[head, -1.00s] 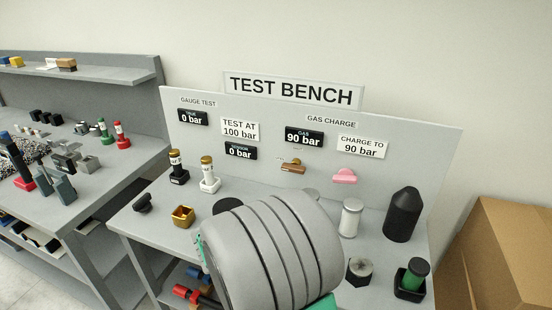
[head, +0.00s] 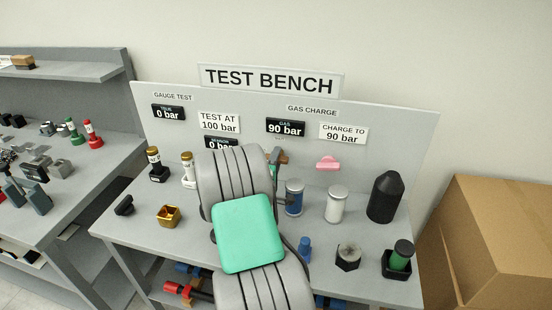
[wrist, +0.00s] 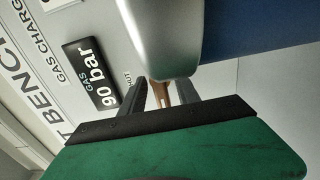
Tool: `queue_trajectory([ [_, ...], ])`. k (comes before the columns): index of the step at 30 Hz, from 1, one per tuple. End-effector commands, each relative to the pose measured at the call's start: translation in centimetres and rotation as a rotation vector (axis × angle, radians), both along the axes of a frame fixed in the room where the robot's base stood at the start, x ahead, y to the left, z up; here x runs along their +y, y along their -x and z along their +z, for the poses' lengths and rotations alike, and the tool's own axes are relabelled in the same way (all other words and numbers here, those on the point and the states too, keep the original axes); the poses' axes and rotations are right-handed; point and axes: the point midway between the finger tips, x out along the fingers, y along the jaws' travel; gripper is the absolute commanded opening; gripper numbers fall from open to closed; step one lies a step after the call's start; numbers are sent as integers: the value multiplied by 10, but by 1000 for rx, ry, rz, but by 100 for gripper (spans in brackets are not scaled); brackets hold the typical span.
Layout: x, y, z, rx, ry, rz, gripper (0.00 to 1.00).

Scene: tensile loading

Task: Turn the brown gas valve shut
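The brown gas valve (head: 283,157) is on the bench's upright panel, below the gas display (head: 286,128), which reads 90 bar. My arm and gripper partly hide it in the head view. In the wrist view the brown valve handle (wrist: 159,92) shows between the two dark fingers of my gripper (wrist: 160,97). The fingers look apart, with gaps beside the handle, so the gripper appears open around or just in front of it. Contact cannot be made out.
A blue cylinder with a silver top (head: 294,197) stands close beside my gripper and fills much of the wrist view (wrist: 165,35). A pink valve (head: 328,162) is to the right. A white cylinder (head: 337,204) and a black bottle (head: 385,197) stand further right.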

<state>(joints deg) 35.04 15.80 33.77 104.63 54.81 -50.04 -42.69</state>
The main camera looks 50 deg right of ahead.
Motion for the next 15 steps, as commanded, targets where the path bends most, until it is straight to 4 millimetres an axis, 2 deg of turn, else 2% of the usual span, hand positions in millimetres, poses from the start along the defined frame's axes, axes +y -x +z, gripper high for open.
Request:
queue_trajectory([
  [2,0,0,0,0,0,0,38],
  [15,1,0,0,-1,0,0,3],
])
